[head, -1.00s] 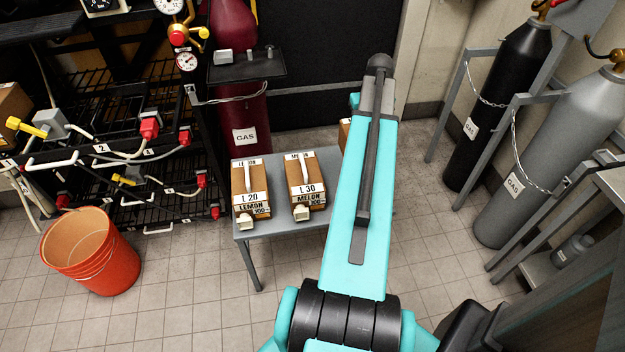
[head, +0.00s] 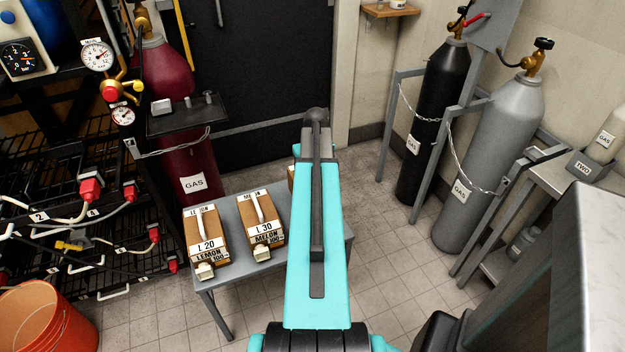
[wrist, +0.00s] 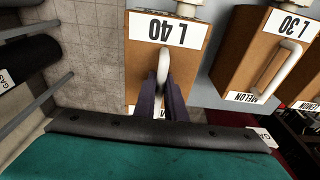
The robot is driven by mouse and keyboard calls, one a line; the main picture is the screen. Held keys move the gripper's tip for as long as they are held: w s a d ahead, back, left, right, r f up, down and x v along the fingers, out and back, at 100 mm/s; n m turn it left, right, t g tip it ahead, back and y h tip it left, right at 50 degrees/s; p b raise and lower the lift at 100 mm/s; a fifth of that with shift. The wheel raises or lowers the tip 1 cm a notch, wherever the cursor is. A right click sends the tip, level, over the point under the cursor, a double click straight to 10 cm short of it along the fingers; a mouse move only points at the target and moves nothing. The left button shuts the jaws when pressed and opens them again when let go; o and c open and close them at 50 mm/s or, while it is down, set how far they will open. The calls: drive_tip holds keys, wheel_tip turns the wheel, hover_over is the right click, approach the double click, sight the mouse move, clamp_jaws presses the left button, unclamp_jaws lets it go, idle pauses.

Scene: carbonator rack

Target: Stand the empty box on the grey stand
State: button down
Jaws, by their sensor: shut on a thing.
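A brown box marked L 40 (wrist: 150,68) fills the middle of the wrist view. My gripper (wrist: 163,82) is shut on its white handle (wrist: 163,65). In the head view my arm hides most of this box; only a brown sliver (head: 291,178) shows beside the arm. The grey stand (head: 226,292) bears a box marked L 20 LEMON (head: 207,238) and a box marked L 30 MELON (head: 261,222). In the wrist view the L 40 box is beside the L 30 box (wrist: 245,62), with a strip of stand (wrist: 203,85) between them. I cannot tell whether the L 40 box touches the stand.
An orange bucket (head: 45,320) and a black rack with hoses (head: 90,225) are on the left. A dark red gas cylinder (head: 180,110) stands behind the stand. Black (head: 432,120) and grey (head: 490,150) cylinders are chained at the right. Tiled floor is clear between.

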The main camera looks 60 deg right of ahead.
drive_tip(key=shift+f, duration=1.85)
drive_tip(key=c, duration=1.8)
unclamp_jaws()
drive_tip(key=shift+f, duration=0.1)
drive_tip(key=shift+r, duration=0.25)
drive_tip(key=shift+s+a+r+b, duration=0.1)
drive_tip(key=shift+s+a+r, duration=0.15)
drive_tip(key=shift+r, duration=1.7)
drive_tip(key=shift+s+a+r+b, duration=0.1)
drive_tip(key=shift+s+r, duration=0.1)
drive_tip(key=shift+r, duration=1.7)
drive_tip(key=shift+s+a+r+b, duration=0.1)
drive_tip(key=shift+s+a+r, duration=0.15)
drive_tip(key=shift+r, duration=1.7)
